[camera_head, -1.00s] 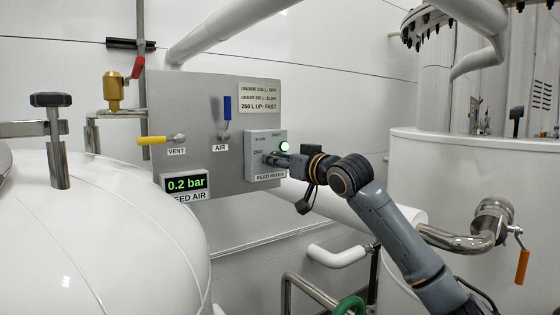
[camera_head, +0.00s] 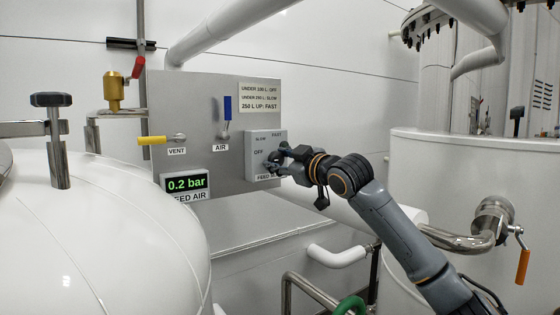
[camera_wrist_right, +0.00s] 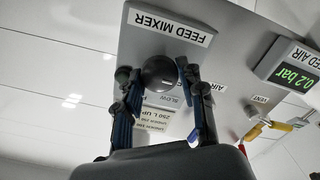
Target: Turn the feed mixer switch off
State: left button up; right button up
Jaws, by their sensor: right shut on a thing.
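The feed mixer switch box (camera_head: 261,141) is a grey box on the panel's lower right, marked OFF, SLOW and FAST. Its label (camera_wrist_right: 166,27) reads FEED MIXER upside down in the right wrist view. My right gripper (camera_head: 278,160) is at the box front, with its fingers on either side of the dark round knob (camera_wrist_right: 160,72), shut on it. No green lamp glow shows now. My left gripper is not in view.
The panel (camera_head: 200,100) also has a blue AIR handle (camera_head: 227,107), a yellow VENT handle (camera_head: 153,140) and a display (camera_head: 186,184) reading 0.2 bar. A sign (camera_head: 260,97) hangs above the box. White tanks stand left (camera_head: 110,230) and right (camera_head: 420,180).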

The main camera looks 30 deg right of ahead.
dwell(0.5)
jog(key=o, duration=1.2)
jog(key=shift+c, duration=0.2)
jog(key=s+d, duration=0.1)
jog(key=s, duration=1)
jog(key=shift+s+d, duration=0.35)
jog(key=shift+s, duration=0.05)
